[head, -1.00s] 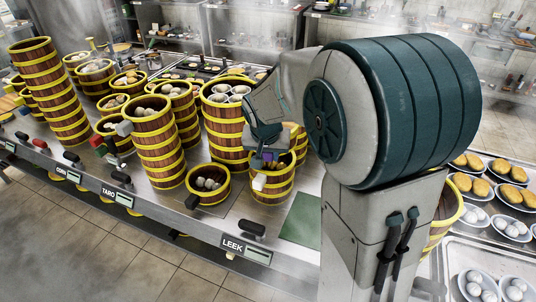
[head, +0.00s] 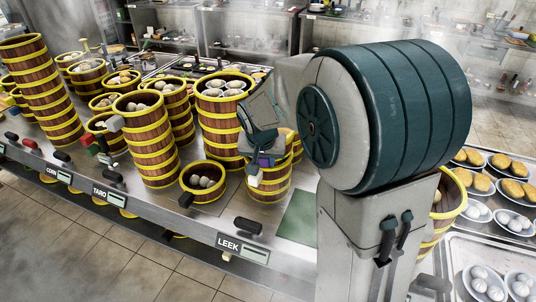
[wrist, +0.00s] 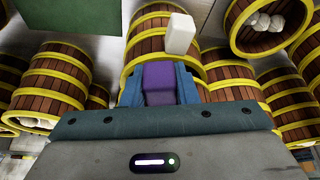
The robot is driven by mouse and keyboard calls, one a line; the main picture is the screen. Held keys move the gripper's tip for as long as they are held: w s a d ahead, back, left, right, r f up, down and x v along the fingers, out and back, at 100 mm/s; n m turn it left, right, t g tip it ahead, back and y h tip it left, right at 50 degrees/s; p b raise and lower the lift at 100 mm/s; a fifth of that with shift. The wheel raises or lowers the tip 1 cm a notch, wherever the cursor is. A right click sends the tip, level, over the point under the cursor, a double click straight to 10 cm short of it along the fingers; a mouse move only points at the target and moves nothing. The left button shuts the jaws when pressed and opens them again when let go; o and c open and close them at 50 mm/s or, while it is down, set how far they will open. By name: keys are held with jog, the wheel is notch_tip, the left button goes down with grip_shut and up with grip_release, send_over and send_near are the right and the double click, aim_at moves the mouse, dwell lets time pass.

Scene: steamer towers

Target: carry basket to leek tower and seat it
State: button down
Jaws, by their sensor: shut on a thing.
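My gripper (head: 264,158) is shut on a purple handle (wrist: 160,83), which shows between its blue fingers in the wrist view. The handle appears to belong to a wooden steamer basket with yellow bands (head: 284,143), largely hidden behind my gripper and arm. Directly below it in the head view is a basket with a white handle (head: 270,184); it also shows in the wrist view (wrist: 147,28). I cannot tell whether the two baskets touch. The LEEK label (head: 229,241) is on the counter's front edge, in front of and left of this stack.
A small basket of pale balls with a black handle (head: 203,184) stands close to the left. Tall towers (head: 150,150) and (head: 222,125) stand left and behind. A bare green mat (head: 297,216) lies to the right. Trays of plated food (head: 500,245) are at far right.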

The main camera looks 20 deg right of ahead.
jog(key=shift+f+b, duration=1.2)
jog(key=shift+f, duration=0.05)
dwell(0.3)
jog(key=c, duration=1.1)
grip_release()
jog(key=shift+o, duration=0.2)
jog(key=b+v, duration=0.1)
jog(key=v, duration=1.2)
jog(key=shift+r, duration=0.4)
jog(key=shift+s, duration=0.15)
